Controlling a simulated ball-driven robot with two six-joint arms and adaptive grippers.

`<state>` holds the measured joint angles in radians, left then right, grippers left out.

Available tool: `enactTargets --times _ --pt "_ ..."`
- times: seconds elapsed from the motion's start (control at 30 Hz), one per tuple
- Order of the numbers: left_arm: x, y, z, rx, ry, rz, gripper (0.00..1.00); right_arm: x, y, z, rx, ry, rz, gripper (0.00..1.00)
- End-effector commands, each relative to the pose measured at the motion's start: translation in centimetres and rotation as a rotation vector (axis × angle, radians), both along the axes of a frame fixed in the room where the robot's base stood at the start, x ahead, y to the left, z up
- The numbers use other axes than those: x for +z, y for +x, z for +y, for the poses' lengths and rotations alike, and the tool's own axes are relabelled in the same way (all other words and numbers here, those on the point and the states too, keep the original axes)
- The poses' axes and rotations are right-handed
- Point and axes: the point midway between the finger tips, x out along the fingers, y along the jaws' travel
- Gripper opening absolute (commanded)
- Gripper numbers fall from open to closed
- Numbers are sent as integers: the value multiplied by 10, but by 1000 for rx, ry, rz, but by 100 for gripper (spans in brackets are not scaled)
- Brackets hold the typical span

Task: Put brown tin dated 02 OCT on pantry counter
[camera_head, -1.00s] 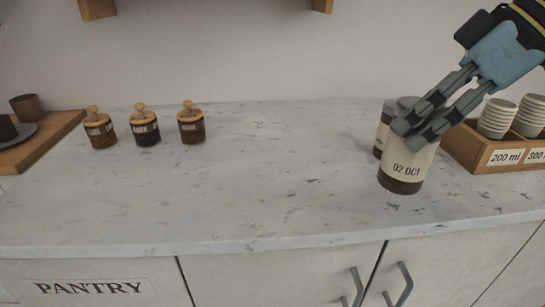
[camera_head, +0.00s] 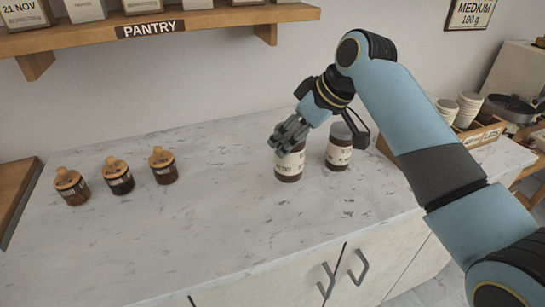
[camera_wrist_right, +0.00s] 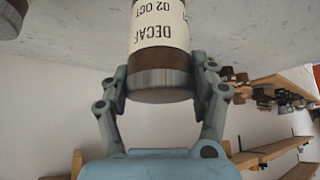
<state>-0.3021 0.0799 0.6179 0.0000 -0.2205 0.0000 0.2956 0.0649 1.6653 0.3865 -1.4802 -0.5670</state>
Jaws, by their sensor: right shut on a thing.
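The brown tin dated 02 OCT (camera_head: 289,166) has a cream label and a grey lid. My right gripper (camera_head: 290,133) is shut on its lid end from above. In the right wrist view the tin (camera_wrist_right: 158,32) sits upright between the fingers of the gripper (camera_wrist_right: 160,88), its label reading DECAF and 02 OCT upside down. I cannot tell whether its base touches the pantry counter (camera_head: 220,220), a pale marbled top. My left gripper is not in view.
A second brown tin (camera_head: 338,153) stands close to the right of the held one. Three small jars with wooden lids, such as the middle one (camera_head: 118,176), stand at the left. A shelf marked PANTRY (camera_head: 150,29) hangs above. A crate of cups (camera_head: 478,134) is at right. The counter's middle is clear.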

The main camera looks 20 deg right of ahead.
Motion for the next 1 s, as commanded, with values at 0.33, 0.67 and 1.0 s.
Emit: enactTargets --times 0.33,0.67,1.0 --pt "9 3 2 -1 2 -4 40 -28 12 36 1 -3 1 16" --pt "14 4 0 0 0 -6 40 -62 12 36 0 -2 -4 16" --pt "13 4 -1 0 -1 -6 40 -65 11 35 0 -2 -1 66"
